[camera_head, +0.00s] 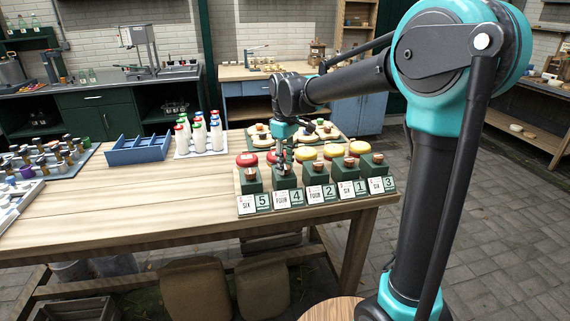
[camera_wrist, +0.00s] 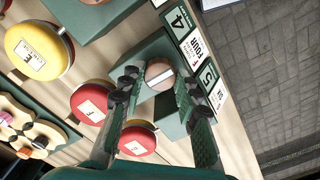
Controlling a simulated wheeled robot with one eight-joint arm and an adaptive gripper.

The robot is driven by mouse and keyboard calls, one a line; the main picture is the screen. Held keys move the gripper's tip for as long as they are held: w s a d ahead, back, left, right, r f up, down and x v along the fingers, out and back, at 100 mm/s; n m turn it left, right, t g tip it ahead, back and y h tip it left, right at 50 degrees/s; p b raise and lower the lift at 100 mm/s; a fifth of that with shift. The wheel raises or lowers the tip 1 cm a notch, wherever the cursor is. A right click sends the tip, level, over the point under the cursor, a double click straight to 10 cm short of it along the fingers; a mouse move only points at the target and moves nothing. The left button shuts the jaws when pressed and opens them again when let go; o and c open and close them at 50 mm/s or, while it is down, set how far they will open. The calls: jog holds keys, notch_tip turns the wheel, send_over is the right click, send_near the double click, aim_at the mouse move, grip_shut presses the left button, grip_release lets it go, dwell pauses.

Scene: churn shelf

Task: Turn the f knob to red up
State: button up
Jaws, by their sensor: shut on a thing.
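A row of dark green blocks with copper knobs stands at the table's right front edge. My gripper (camera_head: 284,159) reaches down over the second block (camera_head: 285,181) from the left, with FOUR and 4 plates before it. In the wrist view my gripper (camera_wrist: 156,83) has its fingers on both sides of that block's copper knob (camera_wrist: 161,66), shut on it. A pale bar shows across the knob's top. Behind the row are two red caps (camera_head: 247,159) on the left and three yellow caps (camera_head: 334,151). The red cap by this block (camera_wrist: 92,101) has a label too small to read surely.
Neighbouring knobs (camera_head: 316,168) stand close on both sides. A green board with pale pieces (camera_head: 318,132) lies behind the caps. White bottles (camera_head: 199,137) and a blue divided tray (camera_head: 140,149) stand further left. The table's front left middle (camera_head: 130,205) is bare.

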aim_at(285, 167)
dwell(0.3)
jog(key=o, duration=1.2)
jog(key=shift+c, duration=0.2)
notch_tip(285, 167, up, 12)
jog(key=s+d+f+m+t, duration=0.1)
jog(key=s+d+f+m, duration=0.2)
jog(key=d+f, duration=0.5)
jog(key=s+d+f+m+t, duration=0.1)
jog(key=s+d+f+m, duration=0.25)
jog(key=d+f, duration=0.35)
jog(key=s+d+f+m+t, duration=0.1)
jog(key=s+d+f+m, duration=0.1)
jog(key=s+d+f, duration=0.2)
jog(key=s+d+f+m+t, duration=0.1)
jog(key=s+d+f+m, duration=0.2)
jog(key=s+f, duration=0.5)
jog(key=shift+s+d+f, duration=0.3)
jog(key=shift+s+d, duration=0.05)
jog(key=shift+d, duration=0.55)
